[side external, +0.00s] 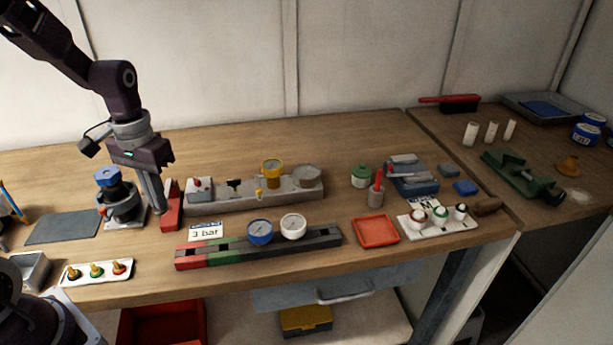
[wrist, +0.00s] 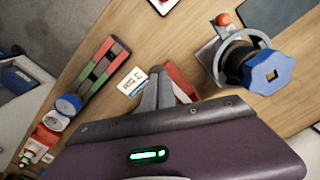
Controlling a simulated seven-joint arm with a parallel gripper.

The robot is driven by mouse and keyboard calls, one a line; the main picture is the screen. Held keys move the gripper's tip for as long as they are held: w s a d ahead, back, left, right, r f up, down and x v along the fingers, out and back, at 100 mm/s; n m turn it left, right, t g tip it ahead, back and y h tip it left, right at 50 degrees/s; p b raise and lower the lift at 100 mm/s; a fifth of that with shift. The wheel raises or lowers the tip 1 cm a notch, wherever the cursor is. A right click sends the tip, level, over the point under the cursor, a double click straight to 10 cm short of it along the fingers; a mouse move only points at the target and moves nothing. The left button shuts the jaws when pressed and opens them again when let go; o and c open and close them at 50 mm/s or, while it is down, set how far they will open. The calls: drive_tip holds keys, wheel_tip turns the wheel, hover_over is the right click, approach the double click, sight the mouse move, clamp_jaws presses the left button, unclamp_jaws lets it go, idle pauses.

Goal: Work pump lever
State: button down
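My gripper (side external: 157,210) points down over the left part of the bench. Its two grey fingers look closed together with nothing between them, and they also show in the wrist view (wrist: 160,72). A red upright piece (side external: 172,208) stands just right of the fingertips, at the left end of a long grey block (side external: 255,193). In the wrist view this red piece (wrist: 181,80) is partly hidden behind the fingers. I cannot tell whether it is the pump lever, or whether the fingers touch it. A blue-knobbed device (side external: 118,195) in a grey clamp stands left of the gripper.
A "3 bar" card (side external: 205,231) lies in front, near a red-green-grey rail (side external: 260,250) with a blue gauge (side external: 260,231) and a white gauge (side external: 293,226). A white plate with several knobs (side external: 97,271) lies front left. A red tray (side external: 375,232) is farther right.

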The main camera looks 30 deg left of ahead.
drive_tip(key=shift+f, duration=0.65)
drive_tip(key=shift+r, duration=2.45)
drive_tip(key=shift+f, duration=0.1)
drive_tip(key=shift+f, duration=2.35)
drive_tip(key=shift+r, duration=2.45)
